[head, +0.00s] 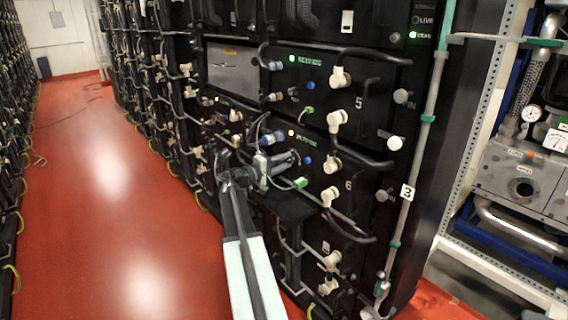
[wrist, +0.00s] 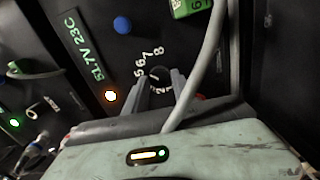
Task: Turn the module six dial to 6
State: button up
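The module six dial (wrist: 160,75) is a small dark knob in the wrist view, ringed by white digits; 5, 6, 7 and 8 show along its left and top. Where its pointer stands is too small to tell. My gripper (wrist: 161,86) has its two grey fingers apart, one on each side of the dial's near edge. Whether they touch the knob is unclear. In the head view my gripper (head: 273,165) is at the module six panel, left of the number 6, and hides the dial there.
A grey cable (wrist: 203,60) runs down close past the right finger. A blue button (wrist: 122,25), an orange light (wrist: 110,96) and a green display (wrist: 85,47) reading 51.7V 23C surround the dial. White connectors (head: 331,164) stick out to the right.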

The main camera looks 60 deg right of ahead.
jog(key=shift+o, duration=1.4)
jog(key=v, duration=0.8)
